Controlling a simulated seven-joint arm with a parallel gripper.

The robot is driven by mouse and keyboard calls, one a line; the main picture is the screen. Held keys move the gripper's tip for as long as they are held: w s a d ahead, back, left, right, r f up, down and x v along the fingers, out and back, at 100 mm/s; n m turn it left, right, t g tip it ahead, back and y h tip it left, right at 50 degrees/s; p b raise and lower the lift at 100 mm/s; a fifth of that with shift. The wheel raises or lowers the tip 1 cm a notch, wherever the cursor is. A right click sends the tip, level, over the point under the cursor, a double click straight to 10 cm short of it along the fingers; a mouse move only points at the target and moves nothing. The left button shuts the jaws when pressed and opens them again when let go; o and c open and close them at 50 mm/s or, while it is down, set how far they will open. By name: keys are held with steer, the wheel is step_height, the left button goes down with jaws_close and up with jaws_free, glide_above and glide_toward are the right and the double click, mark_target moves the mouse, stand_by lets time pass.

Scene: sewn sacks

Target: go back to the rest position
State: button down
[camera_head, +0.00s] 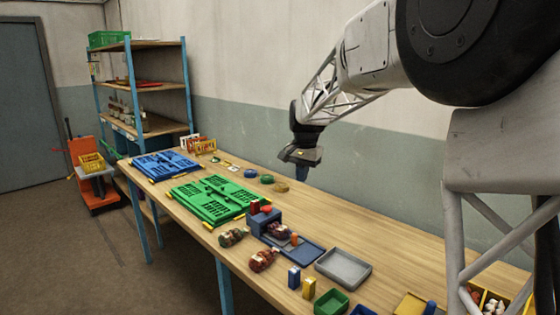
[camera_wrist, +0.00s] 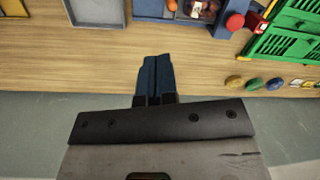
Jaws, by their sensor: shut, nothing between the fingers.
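My gripper (camera_head: 302,170) hangs over the back edge of the wooden table in the head view, pointing down, with nothing in it. In the wrist view the dark blue fingers of my gripper (camera_wrist: 155,70) lie side by side, closed, above bare wood. The sacks are net bags with dark red contents. One sack (camera_head: 263,260) and another sack (camera_head: 232,237) lie on the front part of the table. A third sack (camera_head: 278,230) rests on the blue station, and it also shows at the top of the wrist view (camera_wrist: 200,8).
The wooden table (camera_head: 350,230) is bare below and right of my gripper. The blue station (camera_head: 300,252), a grey tray (camera_head: 343,267) and small bins stand toward the front. Green (camera_head: 208,198) and blue (camera_head: 165,164) folded crates lie left. A shelf (camera_head: 160,88) stands behind them.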

steer(key=s+d+r+n, duration=0.1)
steer(key=s+d, duration=0.2)
steer(key=s, duration=0.5)
steer(key=s+d+r+n+t, duration=0.1)
steer(key=s+d, duration=0.1)
steer(key=s, duration=0.6)
steer(key=s+d+r+n, duration=0.1)
steer(key=s+d, duration=0.2)
steer(key=s, duration=0.5)
steer(key=s+d+f, duration=0.1)
steer(key=s+f, duration=0.2)
steer(key=s, duration=0.5)
steer(key=s+d+f+n+t, duration=0.1)
steer(key=s+f, duration=0.1)
steer(key=s, duration=0.6)
steer(key=s+d+f+n, duration=0.1)
steer(key=s+f, duration=0.2)
steer(key=s, duration=0.5)
steer(key=shift+s+d+f+h, duration=0.3)
steer(key=shift+d+f+h, duration=0.05)
steer(key=shift+d+h, duration=0.05)
